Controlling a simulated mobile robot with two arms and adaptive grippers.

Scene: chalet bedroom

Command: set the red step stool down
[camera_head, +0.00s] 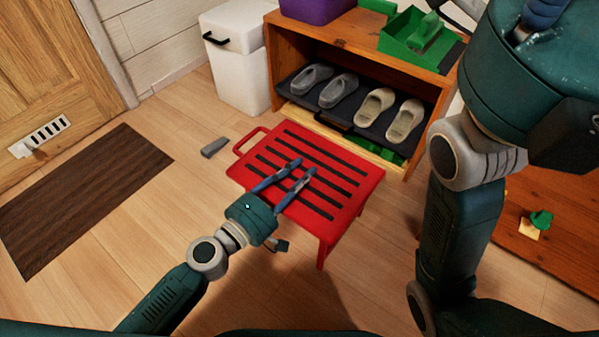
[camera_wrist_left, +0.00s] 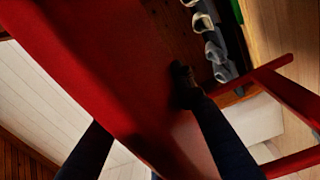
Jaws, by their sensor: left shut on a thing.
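The red step stool (camera_head: 325,172) is in the middle of the head view, in front of the wooden shoe bench. It has black strips on its top, a loop handle at its left end and a leg showing at the near right. My left gripper (camera_head: 304,168) reaches over the stool's near side and is shut on it. In the left wrist view the red stool (camera_wrist_left: 110,70) fills much of the picture, with a dark finger on either side of a red part. Whether the legs touch the floor I cannot tell. My right gripper is out of view; only my right arm shows.
The wooden shoe bench (camera_head: 345,45) holds several shoes and a green caddy (camera_head: 400,42). A white bin (camera_head: 235,65) stands left of it. A small grey wedge (camera_head: 215,147) lies left of the stool. A brown mat (camera_head: 85,190) lies by the door.

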